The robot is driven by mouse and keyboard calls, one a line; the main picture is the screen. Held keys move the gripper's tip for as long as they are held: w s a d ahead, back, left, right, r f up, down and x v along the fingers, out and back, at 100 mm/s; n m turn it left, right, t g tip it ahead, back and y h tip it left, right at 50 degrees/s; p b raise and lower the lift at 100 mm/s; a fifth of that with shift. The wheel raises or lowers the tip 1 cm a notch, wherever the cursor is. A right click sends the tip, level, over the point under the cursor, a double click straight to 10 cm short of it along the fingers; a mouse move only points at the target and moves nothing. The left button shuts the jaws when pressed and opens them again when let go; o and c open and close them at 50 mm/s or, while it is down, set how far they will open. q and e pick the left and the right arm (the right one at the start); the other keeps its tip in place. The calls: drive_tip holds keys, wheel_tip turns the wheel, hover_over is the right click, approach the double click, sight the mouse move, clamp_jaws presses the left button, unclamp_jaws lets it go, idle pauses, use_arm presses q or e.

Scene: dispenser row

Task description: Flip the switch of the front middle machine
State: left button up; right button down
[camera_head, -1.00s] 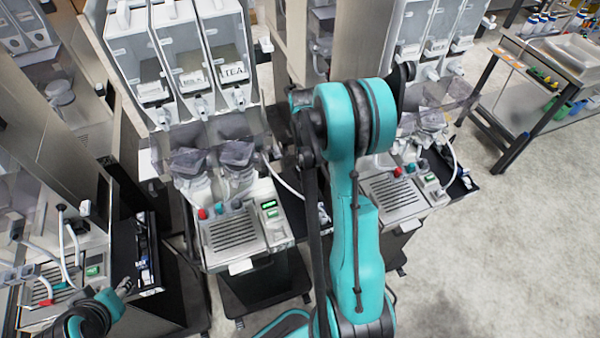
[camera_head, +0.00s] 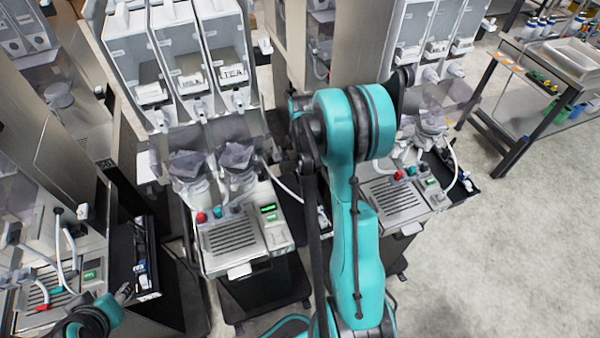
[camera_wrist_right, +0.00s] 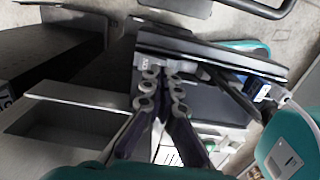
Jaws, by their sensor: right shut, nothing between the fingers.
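The front middle machine (camera_head: 232,238) stands left of my right arm in the head view, with clear canisters above it. Its top has a slotted grate, a red knob (camera_head: 201,217), a teal knob and a panel with a green display (camera_head: 268,208). I cannot make out which part is the switch. My right gripper (camera_wrist_right: 160,72) is shut and empty in the wrist view, its tips near a dark tray edge. In the head view my right arm hides it. My left gripper (camera_head: 123,293) is at lower left, beside the left machine (camera_head: 92,275); its jaws are too small to read.
Another machine (camera_head: 392,198) stands right of my right arm. A dark side tray (camera_head: 145,258) with small items lies between the left and middle machines. A table (camera_head: 545,75) with bins stands at upper right. The floor at right is clear.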

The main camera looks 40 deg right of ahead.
drive_tip(key=shift+f+b, duration=0.95)
drive_tip(key=shift+f, duration=0.05)
idle(1.0)
drive_tip(key=shift+r+p, duration=2.15)
drive_tip(key=shift+r, duration=1.35)
